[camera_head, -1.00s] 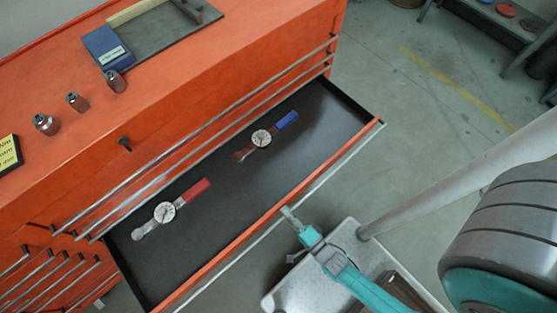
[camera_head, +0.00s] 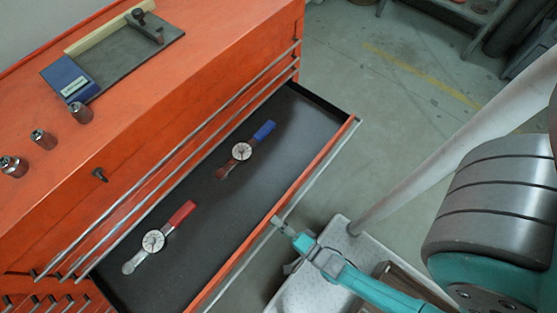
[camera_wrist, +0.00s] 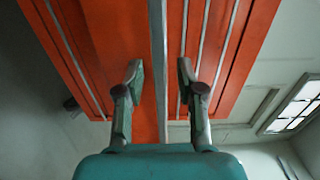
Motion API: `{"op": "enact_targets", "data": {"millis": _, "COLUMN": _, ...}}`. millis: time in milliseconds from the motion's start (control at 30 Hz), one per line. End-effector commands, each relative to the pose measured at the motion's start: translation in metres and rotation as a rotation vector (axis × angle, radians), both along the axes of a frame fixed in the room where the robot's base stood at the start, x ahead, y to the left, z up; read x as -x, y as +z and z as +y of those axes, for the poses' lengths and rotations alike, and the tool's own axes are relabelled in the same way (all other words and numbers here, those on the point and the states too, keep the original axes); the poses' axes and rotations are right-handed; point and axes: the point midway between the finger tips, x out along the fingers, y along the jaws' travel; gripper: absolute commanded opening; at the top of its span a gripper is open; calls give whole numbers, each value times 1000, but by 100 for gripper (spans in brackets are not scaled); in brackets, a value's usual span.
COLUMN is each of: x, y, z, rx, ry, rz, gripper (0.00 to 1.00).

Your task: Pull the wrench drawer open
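The wrench drawer (camera_head: 270,160) stands well out from the orange tool cabinet, with its dark floor exposed. Inside lie a dial wrench with a red handle (camera_head: 182,213) and one with a blue handle (camera_head: 263,131). A long metal handle rail (camera_head: 322,168) runs along the drawer's front edge. My gripper (camera_head: 277,222) is at this rail, near its middle. In the wrist view, its two fingers (camera_wrist: 160,70) are apart, with the metal rail (camera_wrist: 158,40) running between them. I see a gap on each side of the rail; contact is unclear.
The orange cabinet top (camera_head: 200,70) holds several small metal sockets (camera_head: 81,112), and a grey tray with a blue box (camera_head: 68,80). Other closed drawers with rails lie at lower left. Grey floor (camera_head: 400,90) is free to the right of the drawer.

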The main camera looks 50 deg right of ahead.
Motion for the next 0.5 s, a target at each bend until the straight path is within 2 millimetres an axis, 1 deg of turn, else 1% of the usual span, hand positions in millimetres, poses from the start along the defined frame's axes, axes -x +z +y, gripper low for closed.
{"op": "enact_targets", "data": {"millis": 167, "x": 15, "y": -1, "z": -1, "rx": 1, "ry": -2, "rz": 3, "gripper": 38}}
{"op": "enact_targets", "data": {"millis": 500, "x": 80, "y": -1, "z": 0, "rx": -1, "ry": 0, "rz": 4, "gripper": 38}}
